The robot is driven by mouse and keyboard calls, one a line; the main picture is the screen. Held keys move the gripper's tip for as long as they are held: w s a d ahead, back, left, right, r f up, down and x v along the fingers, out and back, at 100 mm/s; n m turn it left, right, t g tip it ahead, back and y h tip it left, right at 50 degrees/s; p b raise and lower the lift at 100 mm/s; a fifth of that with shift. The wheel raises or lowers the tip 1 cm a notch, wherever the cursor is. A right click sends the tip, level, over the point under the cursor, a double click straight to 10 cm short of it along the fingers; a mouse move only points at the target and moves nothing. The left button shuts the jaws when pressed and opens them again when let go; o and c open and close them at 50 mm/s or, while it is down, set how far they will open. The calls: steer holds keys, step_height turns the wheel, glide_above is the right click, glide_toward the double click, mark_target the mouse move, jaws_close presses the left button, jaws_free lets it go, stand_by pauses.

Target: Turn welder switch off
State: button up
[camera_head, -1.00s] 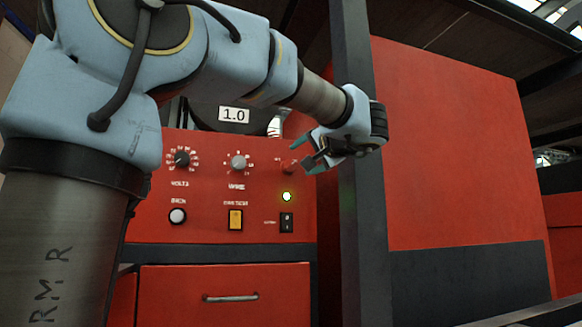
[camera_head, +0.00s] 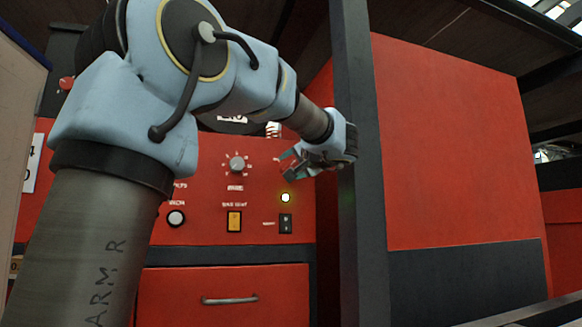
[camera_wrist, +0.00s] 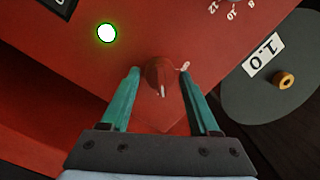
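The red welder panel (camera_head: 262,226) carries a small red rotary knob (camera_wrist: 160,76) with a pale pointer mark. In the wrist view this knob lies between the two teal fingers of my gripper (camera_wrist: 158,73), with a gap on each side. Whether the fingertips reach around it in depth I cannot tell. In the head view my gripper (camera_head: 286,162) is at the panel's upper right and hides the knob. A black rocker switch (camera_head: 285,223) sits below a lit yellow-green lamp (camera_head: 285,198). The lamp also glows in the wrist view (camera_wrist: 107,33).
A dark upright post (camera_head: 355,200) stands close to the right of my gripper. A drawer (camera_head: 225,290) is below. A wire spool (camera_wrist: 280,85) shows at right in the wrist view.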

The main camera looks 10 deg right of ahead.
jaws_close()
steer(key=shift+f+b, duration=0.15)
steer(key=shift+b, duration=0.55)
steer(key=n+b, duration=0.5)
steer(key=n+h+b, duration=0.1)
steer(key=n+b, duration=0.5)
steer(key=n+g+h+b, duration=0.1)
steer(key=n+b, duration=0.4)
steer(key=b, duration=0.1)
steer(key=shift+a+r+n, duration=0.15)
steer(key=shift+r+n, duration=0.1)
steer(key=shift+n, duration=0.05)
stand_by(0.3)
steer(key=shift+o, duration=1.5)
jaws_free()
